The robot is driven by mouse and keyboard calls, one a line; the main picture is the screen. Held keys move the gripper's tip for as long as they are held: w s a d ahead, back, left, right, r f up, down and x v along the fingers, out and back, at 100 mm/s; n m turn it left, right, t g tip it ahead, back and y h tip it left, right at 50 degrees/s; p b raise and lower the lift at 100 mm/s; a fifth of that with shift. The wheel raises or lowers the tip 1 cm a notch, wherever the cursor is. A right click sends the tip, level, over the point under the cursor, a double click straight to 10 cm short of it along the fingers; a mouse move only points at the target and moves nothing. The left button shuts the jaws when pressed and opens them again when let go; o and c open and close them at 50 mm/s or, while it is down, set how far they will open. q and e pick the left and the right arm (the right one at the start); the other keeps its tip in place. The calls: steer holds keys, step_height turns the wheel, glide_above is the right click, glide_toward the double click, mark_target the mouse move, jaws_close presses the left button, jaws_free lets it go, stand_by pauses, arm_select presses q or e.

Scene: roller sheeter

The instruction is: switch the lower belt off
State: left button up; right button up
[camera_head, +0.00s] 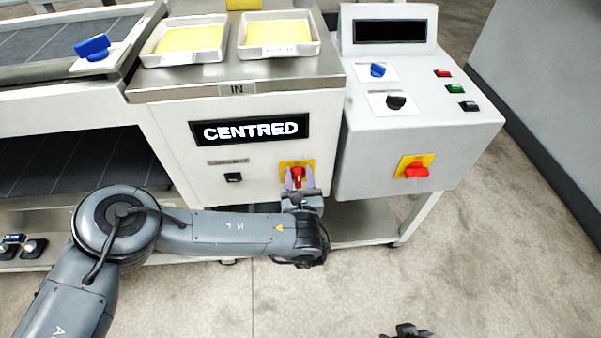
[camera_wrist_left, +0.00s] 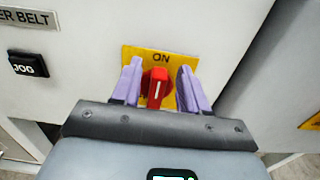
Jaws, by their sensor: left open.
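The lower belt switch (camera_head: 297,174) is a red rotary knob on a yellow plate, low on the white front panel. In the left wrist view the knob (camera_wrist_left: 156,85) stands upright, its white line pointing roughly at the word ON. My left gripper (camera_head: 299,178) is open, its two purple fingers on either side of the knob. In the wrist view a gap shows between the knob and the right finger; the left finger is very close to it, and I cannot tell whether it touches. A dark part at the bottom edge appears to be my right gripper (camera_head: 405,331), mostly out of frame.
A JOG button (camera_wrist_left: 28,64) sits left of the switch under a label ending "ER BELT". A display (camera_head: 250,130) reads CENTRED. The control box (camera_head: 415,140) at right carries another red switch (camera_head: 416,171) on yellow. Two trays (camera_head: 278,50) stand on top.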

arm_select(q)
steer(key=shift+s, duration=0.1)
steer(key=shift+c, duration=0.2)
steer(key=shift+f, duration=0.1)
steer(key=c, duration=0.7)
steer(key=shift+a+f+n+b, duration=0.3)
steer(key=shift+n+b, duration=0.7)
steer(key=shift+b, duration=0.05)
steer(key=n+b, duration=0.2)
steer(key=b, duration=0.1)
steer(key=a+f+n+b, duration=0.1)
steer(key=n+b, duration=0.2)
steer(key=a+n+b, duration=0.1)
steer(key=n+b, duration=0.2)
steer(key=shift+s+f, duration=0.15)
steer(key=shift+f, duration=0.1)
jaws_close()
steer(key=shift+s+a+f+n+b, duration=0.1)
steer(key=shift+f+n+b, duration=0.15)
steer(key=shift+n, duration=1.05)
steer(key=shift+w+a+f+n+b, duration=0.15)
steer(key=shift+n+b, duration=0.1)
steer(key=shift+n, duration=1.05)
steer(key=shift+s+d+f+n+b, duration=0.15)
steer(key=shift+f+n+b, duration=0.1)
steer(key=shift+n, duration=1.05)
steer(key=shift+a, duration=0.1)
